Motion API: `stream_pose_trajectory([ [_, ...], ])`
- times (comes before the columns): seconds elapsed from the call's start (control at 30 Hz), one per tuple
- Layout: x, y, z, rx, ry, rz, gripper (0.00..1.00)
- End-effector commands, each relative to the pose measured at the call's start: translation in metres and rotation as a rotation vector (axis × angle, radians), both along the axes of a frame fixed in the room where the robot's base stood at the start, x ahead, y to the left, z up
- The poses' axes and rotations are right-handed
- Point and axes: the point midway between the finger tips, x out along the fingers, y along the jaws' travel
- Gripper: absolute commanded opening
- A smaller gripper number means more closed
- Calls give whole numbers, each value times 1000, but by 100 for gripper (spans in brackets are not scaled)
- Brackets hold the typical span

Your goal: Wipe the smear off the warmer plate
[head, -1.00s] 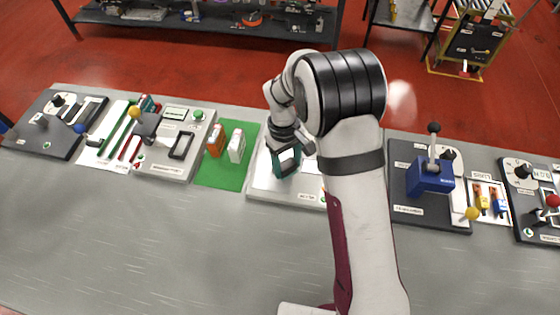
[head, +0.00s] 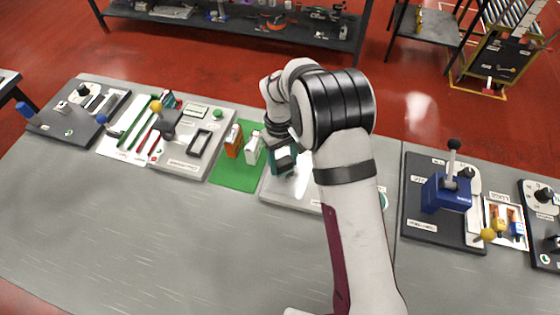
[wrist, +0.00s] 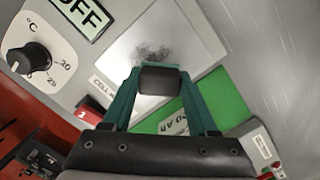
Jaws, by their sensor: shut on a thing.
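My gripper (wrist: 160,95) has teal fingers and is shut on a small dark block (wrist: 160,79). The warmer plate (wrist: 195,40) is a silvery square on a pale panel in the wrist view. A dark, speckled smear (wrist: 152,52) lies on it, just beyond the block. Whether the block touches the plate, I cannot tell. In the head view my gripper (head: 284,160) is over the left part of the pale warmer panel (head: 285,198). My arm hides much of that panel, and the smear cannot be made out there.
The panel carries a temperature knob (wrist: 30,59) and an OFF display (wrist: 85,12). Left of it, a green mat (head: 232,179) holds an orange box (head: 234,142) and a white box (head: 252,152). A blue lever device (head: 447,193) stands to the right. The bench front is clear.

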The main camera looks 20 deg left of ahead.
Motion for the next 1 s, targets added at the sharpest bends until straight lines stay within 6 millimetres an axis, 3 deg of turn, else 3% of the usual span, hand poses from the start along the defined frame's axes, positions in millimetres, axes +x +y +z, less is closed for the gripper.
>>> stream_pose_trajectory([
  [0.6,0,-57,0,-1,1,-1,14],
  [1.0,0,-18,0,0,0,3,14],
])
